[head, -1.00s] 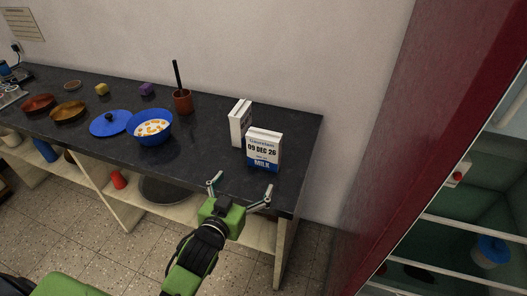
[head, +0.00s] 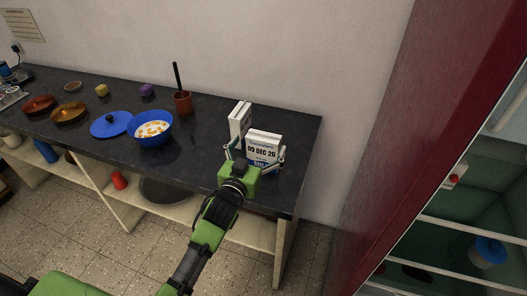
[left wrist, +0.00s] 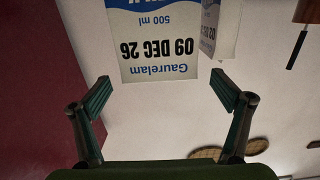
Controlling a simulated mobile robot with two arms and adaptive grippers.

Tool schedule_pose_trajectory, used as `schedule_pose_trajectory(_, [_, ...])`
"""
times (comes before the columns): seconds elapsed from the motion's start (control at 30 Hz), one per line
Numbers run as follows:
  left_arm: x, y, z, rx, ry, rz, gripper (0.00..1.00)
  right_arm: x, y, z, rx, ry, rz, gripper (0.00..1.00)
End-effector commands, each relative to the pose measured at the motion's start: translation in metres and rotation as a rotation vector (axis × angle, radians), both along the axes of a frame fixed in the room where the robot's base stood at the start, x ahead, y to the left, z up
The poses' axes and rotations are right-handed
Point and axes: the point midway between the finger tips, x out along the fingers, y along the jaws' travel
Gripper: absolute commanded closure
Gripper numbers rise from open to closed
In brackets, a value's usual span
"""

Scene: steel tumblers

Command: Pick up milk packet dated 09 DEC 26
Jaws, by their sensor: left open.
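The milk packet dated 09 DEC 26 (head: 263,145) stands upright near the right end of the dark counter. It is white with a blue lower band and shows upside down in the left wrist view (left wrist: 155,50). A second white packet (head: 239,118) stands behind it to the left; its date is only partly visible in the left wrist view (left wrist: 226,35). My left gripper (head: 255,153) is open and empty in front of the dated packet, with fingers spread to its left and right sides. My right gripper is not in view.
A red cabinet side and open shelves are at the right.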

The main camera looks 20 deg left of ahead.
Motion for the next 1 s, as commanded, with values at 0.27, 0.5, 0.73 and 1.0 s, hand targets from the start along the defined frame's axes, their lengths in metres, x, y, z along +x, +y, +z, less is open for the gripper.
schedule_pose_trajectory(0.27, [0.035, -0.002, 0.001, 0.000, 0.000, 0.000, 0.08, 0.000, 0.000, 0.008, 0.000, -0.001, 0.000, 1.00])
schedule_pose_trajectory(0.5, [0.040, -0.003, 0.000, 0.000, 0.000, 0.000, 0.08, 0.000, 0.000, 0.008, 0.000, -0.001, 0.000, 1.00])
schedule_pose_trajectory(0.73, [0.040, -0.003, 0.000, 0.000, 0.000, 0.000, 0.44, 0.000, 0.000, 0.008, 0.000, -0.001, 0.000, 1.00])
schedule_pose_trajectory(1.0, [0.040, -0.003, 0.003, 0.000, -0.006, -0.001, 0.83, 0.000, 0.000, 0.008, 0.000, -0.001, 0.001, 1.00])
